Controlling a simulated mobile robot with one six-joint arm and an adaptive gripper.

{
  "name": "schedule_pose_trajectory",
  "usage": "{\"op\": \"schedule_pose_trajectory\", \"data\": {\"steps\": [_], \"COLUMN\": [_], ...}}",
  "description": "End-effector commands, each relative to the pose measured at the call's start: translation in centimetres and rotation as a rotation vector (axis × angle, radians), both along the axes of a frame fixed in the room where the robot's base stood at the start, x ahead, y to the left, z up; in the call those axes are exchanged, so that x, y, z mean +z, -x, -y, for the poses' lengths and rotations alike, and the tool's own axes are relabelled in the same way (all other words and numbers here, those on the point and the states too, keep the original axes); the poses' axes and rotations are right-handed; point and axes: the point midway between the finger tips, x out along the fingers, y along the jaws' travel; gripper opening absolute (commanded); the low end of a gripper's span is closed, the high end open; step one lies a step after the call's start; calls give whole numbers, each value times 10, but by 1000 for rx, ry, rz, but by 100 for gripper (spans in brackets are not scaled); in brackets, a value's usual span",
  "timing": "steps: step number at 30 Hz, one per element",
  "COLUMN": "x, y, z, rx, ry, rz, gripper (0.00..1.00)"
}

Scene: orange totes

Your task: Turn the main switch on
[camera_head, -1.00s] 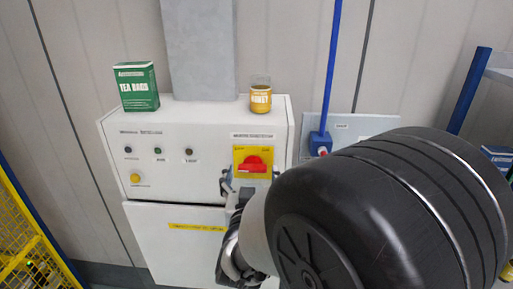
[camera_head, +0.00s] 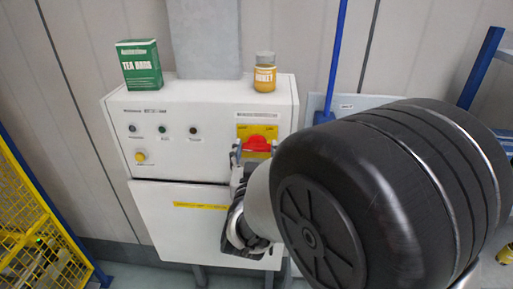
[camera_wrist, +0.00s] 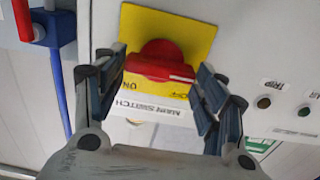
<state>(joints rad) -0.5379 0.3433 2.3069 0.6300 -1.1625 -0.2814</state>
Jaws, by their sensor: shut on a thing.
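The main switch is a red rotary knob (camera_head: 257,144) on a yellow plate (camera_head: 243,131), on the upper right of a white control cabinet's front. In the wrist view the red knob (camera_wrist: 160,58) has its bar lying nearly level, on the yellow plate (camera_wrist: 200,35). The plate and labels appear upside down there, with ON at lower left and OFF at lower right. My gripper (camera_head: 254,150) is at the plate, its fingers one on each side of the knob and shut on it. In the wrist view my gripper (camera_wrist: 160,82) partly covers the knob's ends.
On the white cabinet (camera_head: 215,110) stand a green tea box (camera_head: 139,66) and a honey jar (camera_head: 264,75). Indicator lights and a yellow button (camera_head: 140,157) are at left. A yellow fence (camera_head: 30,220) stands at far left.

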Motion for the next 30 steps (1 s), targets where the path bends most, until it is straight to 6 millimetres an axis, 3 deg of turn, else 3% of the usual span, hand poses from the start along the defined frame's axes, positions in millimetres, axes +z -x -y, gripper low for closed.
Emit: {"op": "schedule_pose_trajectory", "data": {"steps": [3,14,30], "x": [0,-2,-5], "y": [0,0,0], "z": [0,0,2], "rx": [0,-1,1], "ry": [0,-70,-522], "rz": [0,5,23], "gripper": [41,41,41]}}
